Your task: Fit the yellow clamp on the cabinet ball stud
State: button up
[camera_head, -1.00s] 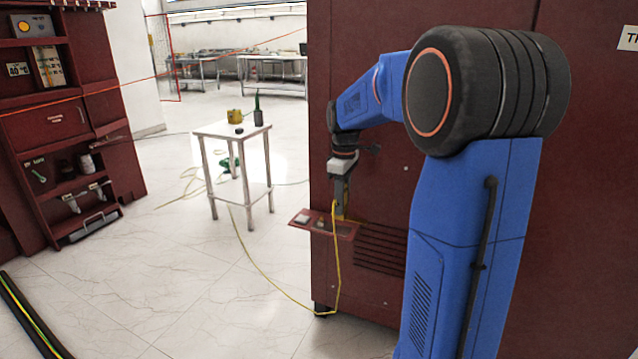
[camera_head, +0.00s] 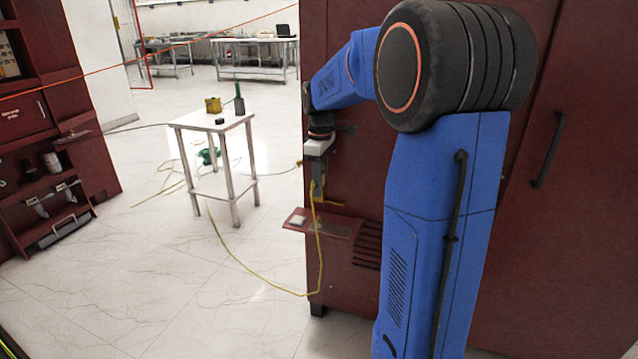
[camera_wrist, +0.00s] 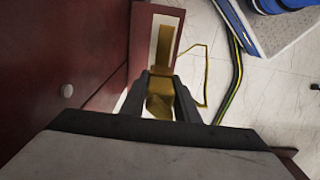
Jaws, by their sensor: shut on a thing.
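My gripper (camera_head: 318,195) is shut on the yellow clamp (camera_wrist: 160,82), which sits between its two dark fingers in the wrist view (camera_wrist: 161,100). In the head view the clamp is small and partly hidden by the fingers, with a yellow cable (camera_head: 319,250) hanging below it. The gripper is above the small red shelf (camera_head: 345,230) on the side of the dark red cabinet (camera_head: 350,190). A small round grey knob (camera_wrist: 67,90), which may be the ball stud, stands on the cabinet face left of the gripper in the wrist view, apart from the clamp.
The cable runs down and across the floor to the left. A small white table (camera_head: 212,121) with a yellow item and a green bottle (camera_head: 239,99) stands to the left. A red shelving unit (camera_head: 60,120) is at the far left.

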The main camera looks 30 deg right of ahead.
aim_at(321, 201)
jog(key=shift+f, duration=2.6)
jog(key=shift+f, duration=0.6)
jog(key=shift+f, duration=0.35)
jog(key=shift+f, duration=1.65)
dwell(1.0)
jog(key=o, duration=1.1)
notch_tip(321, 201, up, 17)
jog(key=shift+r, duration=0.15)
